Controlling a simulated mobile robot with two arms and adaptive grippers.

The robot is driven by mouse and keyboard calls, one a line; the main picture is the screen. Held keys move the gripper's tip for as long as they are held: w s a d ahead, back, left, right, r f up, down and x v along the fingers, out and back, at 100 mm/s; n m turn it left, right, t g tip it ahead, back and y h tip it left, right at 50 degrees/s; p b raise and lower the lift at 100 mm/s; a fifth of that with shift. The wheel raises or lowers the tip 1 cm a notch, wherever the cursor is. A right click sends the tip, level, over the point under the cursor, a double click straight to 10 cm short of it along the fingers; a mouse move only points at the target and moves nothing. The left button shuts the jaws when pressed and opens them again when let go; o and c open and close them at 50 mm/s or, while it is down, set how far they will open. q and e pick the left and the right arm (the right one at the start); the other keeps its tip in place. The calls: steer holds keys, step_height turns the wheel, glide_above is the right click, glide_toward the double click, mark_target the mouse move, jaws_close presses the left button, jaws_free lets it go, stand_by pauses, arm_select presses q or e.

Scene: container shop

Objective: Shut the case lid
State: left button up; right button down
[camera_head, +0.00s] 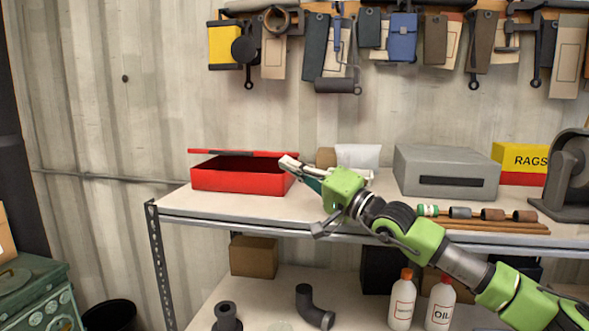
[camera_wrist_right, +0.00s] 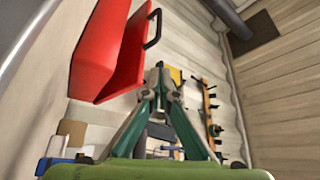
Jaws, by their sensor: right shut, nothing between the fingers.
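The red case (camera_head: 235,180) stands on the bench top at the left. Its red lid (camera_head: 240,153) is partly open, seen almost edge-on above the box, with a dark gap between it and the front rim. My right gripper (camera_head: 286,162) is shut and empty at the right end of the case, close to the lid's right edge; I cannot tell whether it touches. In the right wrist view, red parts of the case (camera_wrist_right: 112,55) with a dark handle (camera_wrist_right: 153,28) lie beyond and left of the gripper tips (camera_wrist_right: 160,66). My left gripper is not in view.
A paper roll (camera_head: 357,156) and a grey box (camera_head: 446,172) stand right of the case, partly behind my right arm. Small cylinders (camera_head: 460,212) and rods lie near the front edge. Tools hang on the wall above. Bare bench top (camera_head: 220,207) lies before the case.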

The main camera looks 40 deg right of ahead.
steer(key=shift+s+f, duration=0.1)
steer(key=shift+s, duration=0.5)
